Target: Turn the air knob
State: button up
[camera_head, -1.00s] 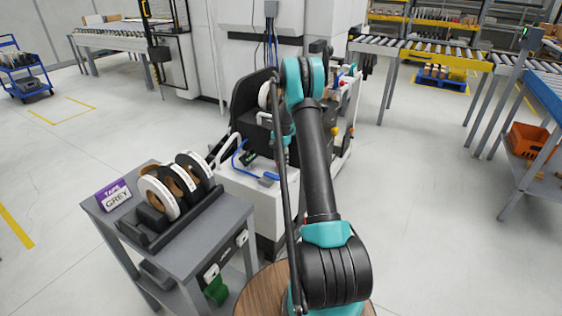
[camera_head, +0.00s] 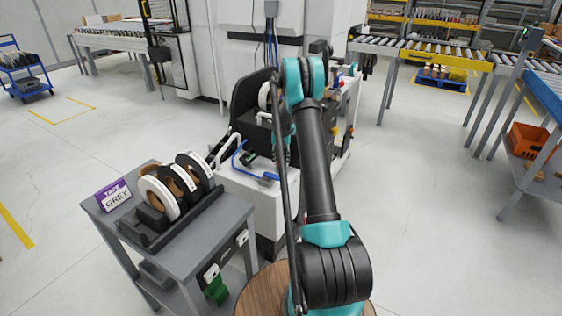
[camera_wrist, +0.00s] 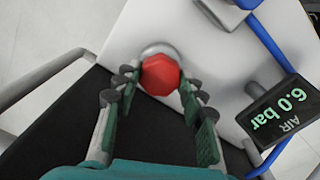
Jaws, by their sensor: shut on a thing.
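The air knob (camera_wrist: 160,75) is a red, many-sided knob on a round metal base on a white panel, seen in the wrist view. My gripper (camera_wrist: 158,84) is shut on it, with its two teal and dark fingers on either side of the knob. A small dark display (camera_wrist: 277,115) to the right reads "AIR 6.0 bar" in green. In the head view my arm reaches over the white machine (camera_head: 258,200), and the knob and fingertips cannot be made out there.
A blue hose (camera_wrist: 268,35) runs down the panel beside the display. A grey metal rail (camera_wrist: 45,75) lies left of my gripper. A grey cart (camera_head: 200,243) with tape rolls (camera_head: 160,195) stands left of the machine in the head view.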

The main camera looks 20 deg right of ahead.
aim_at(281, 161)
dwell(0.4)
jog(key=o, duration=1.2)
jog(key=shift+c, duration=0.2)
notch_tip(281, 161, up, 12)
